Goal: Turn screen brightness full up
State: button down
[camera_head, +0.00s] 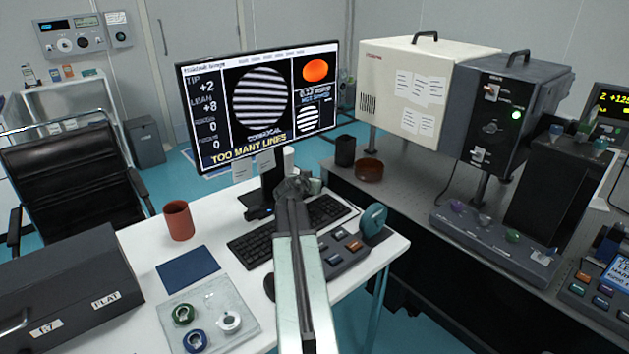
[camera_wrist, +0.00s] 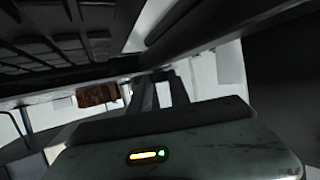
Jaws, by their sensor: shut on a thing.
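The screen (camera_head: 262,100) stands on the white desk and is lit. It shows a striped disc, an orange disc and the words "TOO MANY LINES". Its dark stand (camera_head: 268,185) rises behind the keyboard. My gripper (camera_head: 296,186) is just right of the stand, below the screen's lower edge. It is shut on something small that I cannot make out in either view. In the wrist view my two fingers (camera_wrist: 162,88) point away, close together, under a dark edge. No brightness marking is readable.
The keyboard (camera_head: 290,228) and a button box (camera_head: 343,250) with a teal wheel (camera_head: 373,222) lie near my arm. A red-brown cup (camera_head: 179,221) and a clear tray (camera_head: 203,340) stand to the left. The optical table (camera_head: 420,196) is at right.

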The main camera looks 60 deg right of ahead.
jog(key=shift+w+a+f+m+g, duration=0.1)
jog(key=shift+w+m+g, duration=0.05)
jog(key=shift+m+g, duration=0.5)
jog(key=shift+w+m+g, duration=0.1)
jog(key=shift+m+g, duration=0.45)
jog(key=shift+g, duration=0.2)
jog(key=c, duration=1.2)
grip_release()
jog(key=shift+a+r, duration=0.2)
jog(key=shift+a, duration=0.1)
jog(key=p+v, duration=0.3)
jog(key=v, duration=0.4)
jog(key=shift+a+f, duration=0.1)
